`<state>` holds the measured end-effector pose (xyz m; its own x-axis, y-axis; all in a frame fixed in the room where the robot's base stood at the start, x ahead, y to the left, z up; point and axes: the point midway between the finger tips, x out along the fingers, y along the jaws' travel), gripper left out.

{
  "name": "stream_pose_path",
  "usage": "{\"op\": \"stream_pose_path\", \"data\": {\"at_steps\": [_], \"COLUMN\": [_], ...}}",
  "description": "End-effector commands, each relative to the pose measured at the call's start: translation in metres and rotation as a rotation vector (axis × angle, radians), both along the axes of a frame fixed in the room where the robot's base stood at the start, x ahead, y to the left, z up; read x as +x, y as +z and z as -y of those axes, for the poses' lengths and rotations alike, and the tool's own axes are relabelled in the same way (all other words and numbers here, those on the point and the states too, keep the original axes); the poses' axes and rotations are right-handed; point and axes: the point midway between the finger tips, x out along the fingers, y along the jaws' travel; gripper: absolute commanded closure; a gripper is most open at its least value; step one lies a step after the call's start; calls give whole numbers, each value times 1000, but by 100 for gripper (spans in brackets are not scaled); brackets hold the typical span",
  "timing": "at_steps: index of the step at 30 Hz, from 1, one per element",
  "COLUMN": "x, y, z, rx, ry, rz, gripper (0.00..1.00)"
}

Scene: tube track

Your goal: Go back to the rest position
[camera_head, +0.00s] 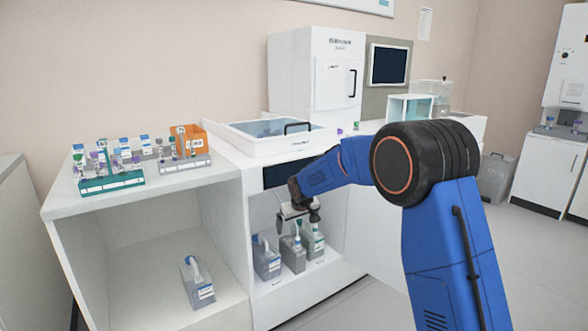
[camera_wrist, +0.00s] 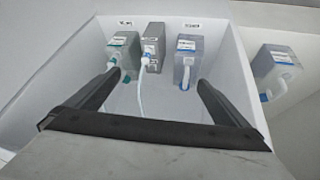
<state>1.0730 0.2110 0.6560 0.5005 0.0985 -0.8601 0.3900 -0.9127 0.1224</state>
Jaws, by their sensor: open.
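My gripper (camera_head: 298,211) is at the end of my blue arm, in front of the open lower compartment of the white cabinet. In the wrist view my gripper (camera_wrist: 155,82) is open, with its two dark fingers wide apart and nothing between them but a thin white tube seen beyond. Three bottles stand in the compartment: a grey-blue one (camera_head: 267,262), a grey one (camera_head: 293,258) and one with a green part (camera_head: 314,240). They also show in the wrist view as the green-topped bottle (camera_wrist: 122,50), the grey bottle (camera_wrist: 152,45) and the grey-blue bottle (camera_wrist: 187,50).
Another grey bottle (camera_head: 198,283) stands on the lower shelf at left. Tube racks (camera_head: 112,182) and an orange box (camera_head: 204,140) are on the counter above. A lidded white machine (camera_head: 270,145) and a white cabinet (camera_head: 300,75) stand behind. The floor (camera_head: 530,270) at right is clear.

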Motion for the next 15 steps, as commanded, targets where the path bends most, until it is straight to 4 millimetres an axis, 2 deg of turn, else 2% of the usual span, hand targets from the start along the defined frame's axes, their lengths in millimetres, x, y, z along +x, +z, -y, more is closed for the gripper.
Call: {"op": "stream_pose_path", "data": {"at_steps": [1,6,15], "x": [-12,-54,-138], "y": [17,56,111], "z": [14,56,123], "rx": [3,6,15], "ry": [-14,-55,-127], "rz": [1,-12,-33], "gripper": [0,0,0]}}
